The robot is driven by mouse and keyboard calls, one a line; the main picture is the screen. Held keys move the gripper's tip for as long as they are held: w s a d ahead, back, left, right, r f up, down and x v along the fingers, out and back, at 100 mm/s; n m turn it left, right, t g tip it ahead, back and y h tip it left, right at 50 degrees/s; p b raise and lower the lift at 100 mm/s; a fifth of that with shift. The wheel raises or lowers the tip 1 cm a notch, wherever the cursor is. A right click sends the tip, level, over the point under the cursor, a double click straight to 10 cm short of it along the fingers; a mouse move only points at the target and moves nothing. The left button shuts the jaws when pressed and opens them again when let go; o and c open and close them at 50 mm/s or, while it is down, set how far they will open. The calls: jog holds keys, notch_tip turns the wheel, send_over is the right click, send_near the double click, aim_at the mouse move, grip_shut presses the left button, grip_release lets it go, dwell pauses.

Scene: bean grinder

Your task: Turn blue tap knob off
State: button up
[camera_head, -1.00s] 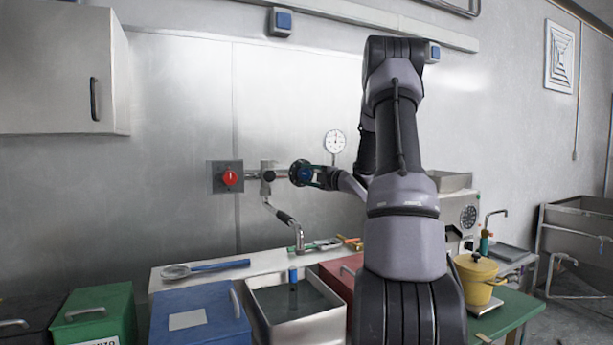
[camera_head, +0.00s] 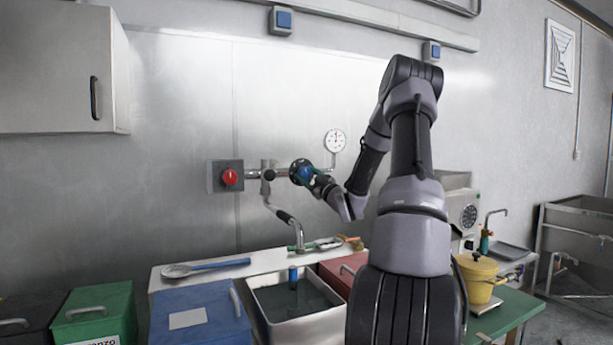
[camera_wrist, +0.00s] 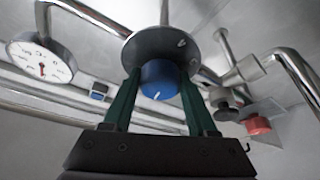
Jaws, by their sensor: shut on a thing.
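The blue tap knob (camera_wrist: 159,80) sits in front of a round grey disc (camera_wrist: 158,44) on the wall pipe. In the head view the knob (camera_head: 305,173) is partly covered by my gripper. My gripper (camera_wrist: 160,88) is shut on the knob, with one green finger on each side of it. A white mark shows on the knob's face, pointing down and to the left in the wrist view. My gripper (camera_head: 316,180) reaches the knob from the right in the head view.
A red knob (camera_head: 230,177) on a grey plate is left of the tap. A pressure gauge (camera_head: 335,141) is above right. The spout (camera_head: 291,225) hangs over the counter and an open basin (camera_head: 297,300). A yellow pot (camera_head: 478,278) stands at the right.

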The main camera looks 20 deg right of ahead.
jog(key=shift+m+h, duration=0.7)
jog(key=shift+m, duration=1.2)
jog(key=shift+m+t, duration=0.3)
jog(key=o, duration=1.4)
jog(key=shift+c, duration=0.2)
jog(key=v, duration=1.1)
jog(key=shift+w+a, duration=0.1)
jog(key=shift+a, duration=0.1)
